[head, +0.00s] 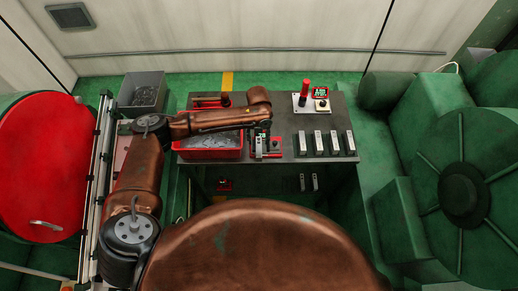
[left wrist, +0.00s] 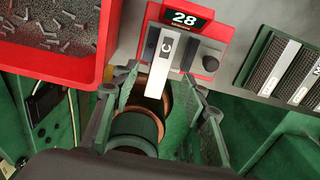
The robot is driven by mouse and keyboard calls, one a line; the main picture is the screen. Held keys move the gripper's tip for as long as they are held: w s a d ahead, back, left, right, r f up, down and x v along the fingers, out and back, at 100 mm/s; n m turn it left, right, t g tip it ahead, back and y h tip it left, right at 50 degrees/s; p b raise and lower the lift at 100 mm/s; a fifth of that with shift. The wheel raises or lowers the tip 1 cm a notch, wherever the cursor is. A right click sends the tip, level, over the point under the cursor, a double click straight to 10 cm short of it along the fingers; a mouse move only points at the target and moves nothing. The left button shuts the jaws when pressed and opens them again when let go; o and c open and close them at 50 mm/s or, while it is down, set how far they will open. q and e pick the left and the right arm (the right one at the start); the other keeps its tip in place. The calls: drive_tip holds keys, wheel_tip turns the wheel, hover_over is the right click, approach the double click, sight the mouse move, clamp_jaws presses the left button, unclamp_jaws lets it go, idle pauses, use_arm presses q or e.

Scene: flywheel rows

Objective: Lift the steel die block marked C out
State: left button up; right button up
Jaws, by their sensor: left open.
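The steel die block marked C (left wrist: 160,62) is a pale upright bar in the left wrist view, standing at a red fixture (left wrist: 210,62) with a display reading 28 (left wrist: 184,19). My left gripper (left wrist: 158,80) is open, with one finger on each side of the block. Whether either finger touches it cannot be told. In the head view my left gripper (head: 262,136) is over the fixture area beside the red tray, and the arm hides part of it. My right gripper is not in view.
A red tray of metal bits (head: 210,154) lies left of the gripper on the grey bench (head: 285,118). Several pale-topped blocks (head: 319,142) stand in a row to the right. A white plate with a red post (head: 304,100) is at the back right.

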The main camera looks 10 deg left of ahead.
sight(259, 146)
use_arm(q)
drive_tip(key=shift+s+d+f+p, duration=0.1)
drive_tip(key=shift+f+p, duration=0.55)
drive_tip(key=shift+f, duration=2.1)
drive_tip(key=shift+c, duration=0.7)
clamp_jaws()
drive_tip(key=shift+r, duration=0.1)
